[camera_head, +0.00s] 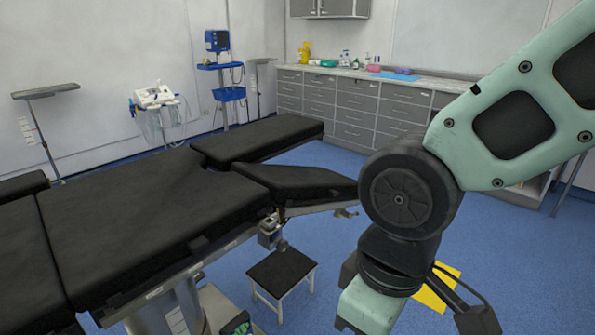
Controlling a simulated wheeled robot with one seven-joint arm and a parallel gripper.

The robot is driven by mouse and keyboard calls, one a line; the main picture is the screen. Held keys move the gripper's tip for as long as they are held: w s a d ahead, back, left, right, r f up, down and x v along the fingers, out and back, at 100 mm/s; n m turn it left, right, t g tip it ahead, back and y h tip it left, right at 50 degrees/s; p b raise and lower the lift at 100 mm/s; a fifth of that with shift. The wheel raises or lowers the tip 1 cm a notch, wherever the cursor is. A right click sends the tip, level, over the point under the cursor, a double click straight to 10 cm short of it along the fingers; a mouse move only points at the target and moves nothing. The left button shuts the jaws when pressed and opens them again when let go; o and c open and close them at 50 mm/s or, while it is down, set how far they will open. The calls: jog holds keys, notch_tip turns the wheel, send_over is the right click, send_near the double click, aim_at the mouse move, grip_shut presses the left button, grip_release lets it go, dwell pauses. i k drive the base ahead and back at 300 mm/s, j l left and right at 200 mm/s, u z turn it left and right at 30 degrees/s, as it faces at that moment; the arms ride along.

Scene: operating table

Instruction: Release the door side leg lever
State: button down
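The operating table (140,215) has black pads and spans the left half of the view. Two separate leg pads extend from its right end: a far one (262,138) lying level and a near one (297,180) angled away from it. A small metal lever-like fitting (345,212) juts from under the near leg pad's outer end. A metal joint block (269,231) sits below that pad's inner end. I cannot tell which leg is on the door side; no door shows.
A small black-topped step stool (281,273) stands on the floor below the near leg pad. A yellow object (437,287) lies partly behind my arm. Grey drawer cabinets (365,107) line the back wall. Blue floor is open between table and cabinets.

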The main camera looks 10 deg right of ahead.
aim_at(345, 213)
jog(key=z, duration=0.45)
jog(key=i+j, duration=0.1)
jog(key=i, duration=0.45)
jog(key=i+z, duration=0.1)
jog(key=i, duration=0.5)
jog(key=i+j, duration=0.15)
jog(key=i, duration=0.4)
jog(key=z, duration=0.05)
